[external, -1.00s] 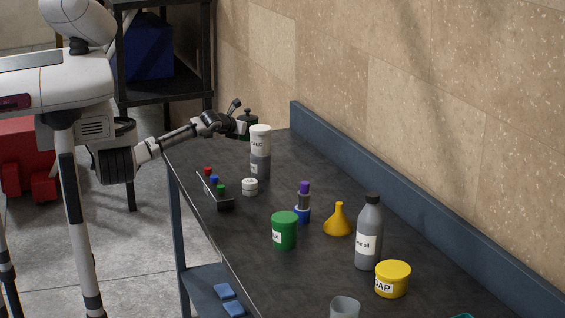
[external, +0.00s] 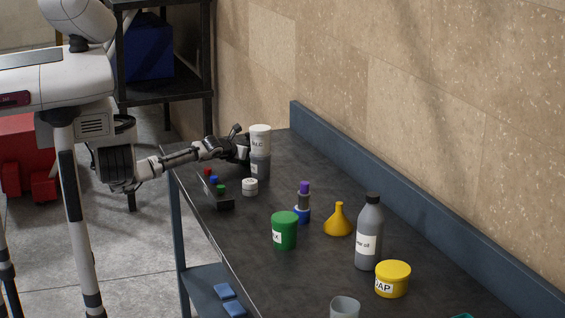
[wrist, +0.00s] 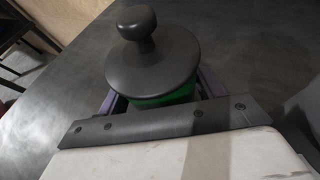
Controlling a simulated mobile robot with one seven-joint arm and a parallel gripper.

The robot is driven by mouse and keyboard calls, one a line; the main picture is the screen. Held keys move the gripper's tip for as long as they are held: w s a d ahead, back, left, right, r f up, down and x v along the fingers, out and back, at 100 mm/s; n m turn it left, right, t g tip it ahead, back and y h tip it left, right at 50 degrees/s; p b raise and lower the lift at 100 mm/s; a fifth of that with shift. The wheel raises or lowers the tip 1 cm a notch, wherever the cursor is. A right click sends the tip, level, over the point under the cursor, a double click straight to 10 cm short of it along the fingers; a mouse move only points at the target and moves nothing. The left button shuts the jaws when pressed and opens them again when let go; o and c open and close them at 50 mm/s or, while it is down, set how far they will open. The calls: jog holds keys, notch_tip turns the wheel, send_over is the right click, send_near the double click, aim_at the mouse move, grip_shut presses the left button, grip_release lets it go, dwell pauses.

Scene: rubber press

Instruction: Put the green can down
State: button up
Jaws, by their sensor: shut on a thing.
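The green can (wrist: 168,97) is between the fingers of my gripper (wrist: 160,101) in the wrist view. It has a wide dark lid with a round knob, and only a strip of its green side shows below the lid. The purple fingers are shut on its two sides. In the external view my gripper (external: 241,149) is low over the far end of the dark worktop (external: 330,275), just left of and behind a white-topped grey container. The can is hidden there. I cannot tell whether its bottom touches the worktop.
The white-topped container (external: 260,141) stands close by my gripper. A rack with coloured caps (external: 218,193) and a small white jar (external: 250,187) are nearer the camera. A green tub (external: 285,230), yellow funnel (external: 338,222) and grey bottle (external: 369,235) stand further along. A raised edge (external: 400,215) borders the wall.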

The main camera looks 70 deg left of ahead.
jog(key=o, duration=1.5)
jog(key=shift+f, duration=0.1)
jog(key=shift+c, duration=0.2)
jog(key=b+v, duration=0.2)
jog(key=v, duration=1)
